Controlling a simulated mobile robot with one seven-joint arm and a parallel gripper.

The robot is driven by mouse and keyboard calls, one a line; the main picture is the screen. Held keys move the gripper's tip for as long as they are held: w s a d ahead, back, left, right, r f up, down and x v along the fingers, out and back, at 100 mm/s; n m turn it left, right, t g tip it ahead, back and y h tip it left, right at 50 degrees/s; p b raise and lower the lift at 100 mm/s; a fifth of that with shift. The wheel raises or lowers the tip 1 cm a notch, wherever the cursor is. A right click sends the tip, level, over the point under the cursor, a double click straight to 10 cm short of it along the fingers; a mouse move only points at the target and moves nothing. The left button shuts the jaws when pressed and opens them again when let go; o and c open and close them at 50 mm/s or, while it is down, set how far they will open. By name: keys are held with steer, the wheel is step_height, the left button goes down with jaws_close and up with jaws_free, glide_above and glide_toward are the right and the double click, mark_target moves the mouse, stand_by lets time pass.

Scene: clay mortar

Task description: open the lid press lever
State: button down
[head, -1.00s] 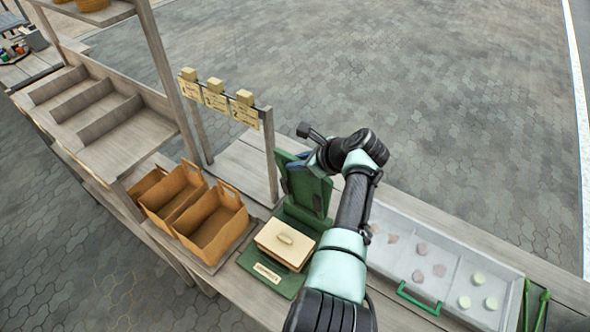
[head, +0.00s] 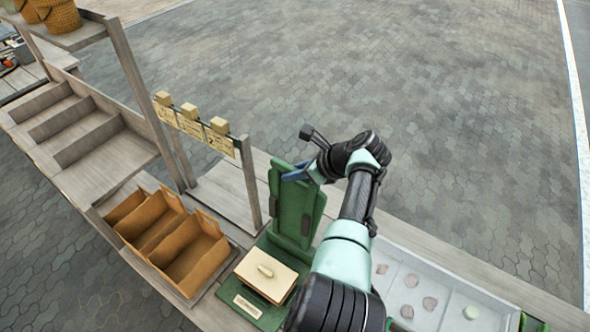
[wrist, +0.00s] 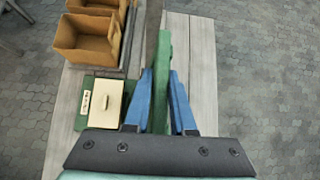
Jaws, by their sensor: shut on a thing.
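The lid press stands on the wooden counter, with a green base (head: 249,306) and a tall green upright part (head: 297,207) at its back. A cream lid block with a small handle (head: 266,272) sits on its front; the block also shows in the wrist view (wrist: 109,100). My gripper (head: 296,174) is at the top of the upright part. In the wrist view, my gripper's blue fingers (wrist: 161,74) are on both sides of a narrow green bar (wrist: 163,55), which I take for the lever, and are shut on it. The exact contact is partly hidden.
Brown open boxes (head: 194,257) stand left of the press. A sign rail with cream tags (head: 191,127) stands behind them. A pale tray (head: 447,276) with several round pieces lies to the right. Paved ground beyond the counter is clear.

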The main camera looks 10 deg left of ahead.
stand_by(0.3)
steer(key=c, duration=0.8)
jaws_free()
steer(key=v, duration=1.3)
steer(key=shift+w+d, duration=0.1)
